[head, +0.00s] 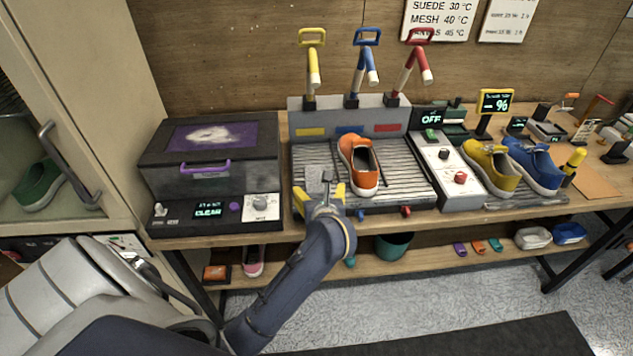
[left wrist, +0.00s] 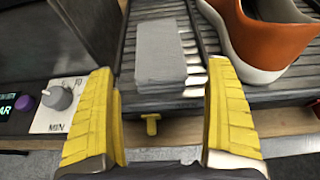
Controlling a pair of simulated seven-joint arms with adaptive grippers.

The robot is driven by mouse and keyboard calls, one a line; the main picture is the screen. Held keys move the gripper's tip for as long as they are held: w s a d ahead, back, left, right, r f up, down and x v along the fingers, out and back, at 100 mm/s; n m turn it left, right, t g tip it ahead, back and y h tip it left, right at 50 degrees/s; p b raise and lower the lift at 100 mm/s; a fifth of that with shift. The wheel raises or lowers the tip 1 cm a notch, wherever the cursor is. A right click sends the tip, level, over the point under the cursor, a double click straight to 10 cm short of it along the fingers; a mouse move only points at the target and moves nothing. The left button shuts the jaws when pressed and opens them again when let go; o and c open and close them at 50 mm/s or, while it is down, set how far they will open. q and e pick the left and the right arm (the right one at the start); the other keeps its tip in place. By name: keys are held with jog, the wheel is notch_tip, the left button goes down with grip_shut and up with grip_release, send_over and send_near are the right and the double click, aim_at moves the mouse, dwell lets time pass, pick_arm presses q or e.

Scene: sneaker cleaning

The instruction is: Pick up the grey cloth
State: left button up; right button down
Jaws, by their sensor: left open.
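The grey cloth (left wrist: 165,55) is a flat grey rectangle lying on the slatted metal rack (left wrist: 195,14), beside the orange sneaker (left wrist: 265,35). In the head view the cloth (head: 317,179) shows just beyond my left gripper (head: 319,192), at the rack's front left. My left gripper, with yellow fingers, also shows in the left wrist view (left wrist: 160,78). It is open and empty, with the cloth lined up in front of the gap between its fingers. The orange sneaker (head: 362,168) stands on the rack to the right. My right gripper is not in view.
A dark box with a purple handle (head: 206,165) and a dial panel (head: 260,207) stand left of the rack. Yellow, blue and red brushes (head: 313,65) stand behind it. Yellow (head: 490,165) and blue (head: 533,163) sneakers are to the right.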

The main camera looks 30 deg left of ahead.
aim_at(318, 189)
pick_arm(q)
jog(key=shift+x, duration=2.15)
jog(key=shift+a, duration=0.1)
jog(key=c, duration=1.2)
jog(key=shift+r, duration=0.1)
